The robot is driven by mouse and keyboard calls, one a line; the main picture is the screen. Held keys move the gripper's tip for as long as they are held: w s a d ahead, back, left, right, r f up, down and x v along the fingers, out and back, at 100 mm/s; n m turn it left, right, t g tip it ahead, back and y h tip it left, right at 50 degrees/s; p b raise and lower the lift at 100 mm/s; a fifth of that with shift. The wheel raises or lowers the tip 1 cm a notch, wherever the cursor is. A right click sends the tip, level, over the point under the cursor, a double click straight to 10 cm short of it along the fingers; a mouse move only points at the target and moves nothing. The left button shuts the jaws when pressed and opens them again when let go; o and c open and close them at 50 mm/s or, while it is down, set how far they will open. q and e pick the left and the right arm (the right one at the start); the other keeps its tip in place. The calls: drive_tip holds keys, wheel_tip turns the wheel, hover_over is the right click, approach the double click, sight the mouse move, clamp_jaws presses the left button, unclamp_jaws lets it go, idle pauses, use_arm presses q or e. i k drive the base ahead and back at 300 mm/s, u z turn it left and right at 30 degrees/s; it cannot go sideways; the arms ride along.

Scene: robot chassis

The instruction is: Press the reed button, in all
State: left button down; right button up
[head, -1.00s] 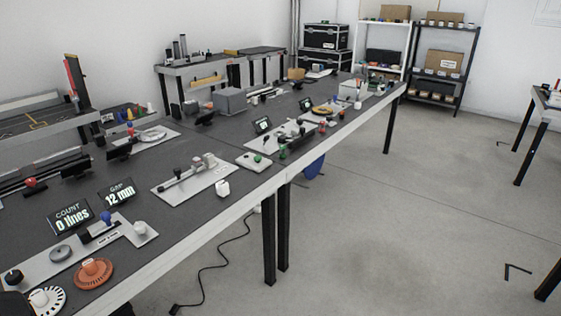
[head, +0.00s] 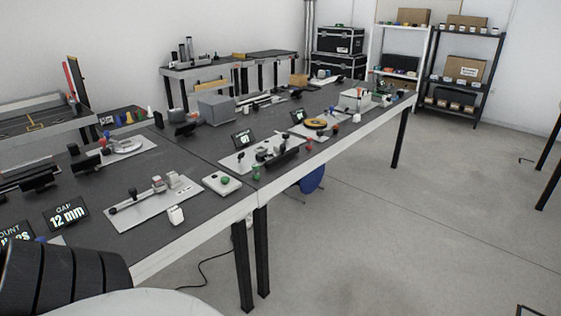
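No button in view can be read as the reed button. A green button (head: 225,180) sits on a small white plate (head: 216,189) near the front edge of the long dark bench (head: 250,197). To its left, a light board (head: 125,222) carries a lever-like device with dark knobs. A second display at the lower left is partly hidden by a dark ribbed part, likely of my arm. Neither gripper is in view.
A white block (head: 176,215) lies at the board's front corner. Farther along the bench are another device board (head: 237,160), a grey box (head: 216,107) and a yellow disc (head: 316,124). A blue stool (head: 312,180) stands under the bench.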

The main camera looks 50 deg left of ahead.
sight(224, 180)
drive_tip(key=u, duration=0.35)
drive_tip(key=i, duration=1.6)
drive_tip(key=u, duration=1.6)
drive_tip(key=i, duration=0.5)
drive_tip(key=u, duration=0.45)
